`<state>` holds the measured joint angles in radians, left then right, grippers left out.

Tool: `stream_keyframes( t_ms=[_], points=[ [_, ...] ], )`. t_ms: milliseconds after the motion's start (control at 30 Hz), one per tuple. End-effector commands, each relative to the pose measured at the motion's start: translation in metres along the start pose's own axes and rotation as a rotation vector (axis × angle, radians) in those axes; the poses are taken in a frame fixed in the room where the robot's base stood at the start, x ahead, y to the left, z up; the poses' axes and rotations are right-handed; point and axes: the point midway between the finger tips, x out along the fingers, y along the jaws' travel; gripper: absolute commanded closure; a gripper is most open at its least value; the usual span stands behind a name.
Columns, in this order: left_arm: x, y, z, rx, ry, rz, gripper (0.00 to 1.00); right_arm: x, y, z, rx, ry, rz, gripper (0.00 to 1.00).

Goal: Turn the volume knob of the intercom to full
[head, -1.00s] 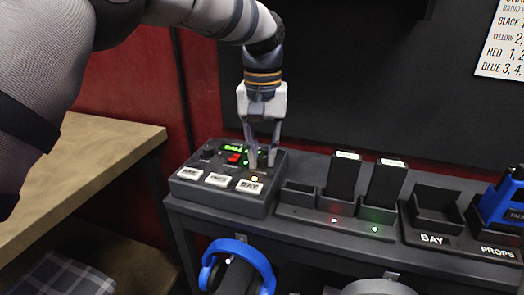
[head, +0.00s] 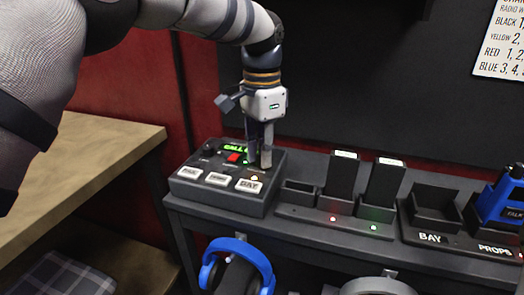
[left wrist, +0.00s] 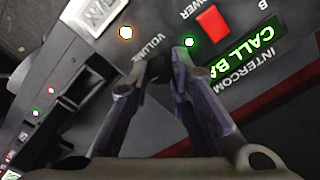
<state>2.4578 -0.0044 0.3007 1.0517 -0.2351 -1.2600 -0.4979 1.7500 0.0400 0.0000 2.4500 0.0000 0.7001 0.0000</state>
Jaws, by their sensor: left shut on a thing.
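The intercom (head: 218,197) is a dark grey box on the shelf, with white label buttons along its front, a red switch (head: 234,157) and a green lit display (head: 237,148). My left gripper (head: 260,166) points down onto its right part. In the left wrist view its fingers (left wrist: 155,70) are shut on the dark volume knob (left wrist: 158,72), beside the word VOLUME. The fingers hide most of the knob, so its setting cannot be read. An amber light (left wrist: 125,32) and a green light (left wrist: 190,42) glow on the panel. My right gripper is not in view.
Right of the intercom, a charger (head: 308,214) holds two black radios (head: 343,175) with red and green lights. Beyond are the BAY tray (head: 432,222) and a blue radio (head: 503,200). Blue headphones (head: 236,250) hang below the shelf. A wooden table (head: 95,165) stands left.

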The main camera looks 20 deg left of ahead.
Motion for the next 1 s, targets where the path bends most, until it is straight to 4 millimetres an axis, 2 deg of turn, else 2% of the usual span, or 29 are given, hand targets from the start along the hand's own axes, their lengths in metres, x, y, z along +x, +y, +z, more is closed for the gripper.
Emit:
stream_keyframes(
  t_ms=[433, 1000],
  points=[
    [0.0007, -0.0005, 0.0002, 0.262, -0.001, 0.0, 1.0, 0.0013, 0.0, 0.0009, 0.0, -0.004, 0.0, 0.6],
    [0.0005, -0.0004, 0.0, 0.324, 0.0, -0.001, 1.0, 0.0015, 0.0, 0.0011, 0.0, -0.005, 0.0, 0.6]
  ],
)
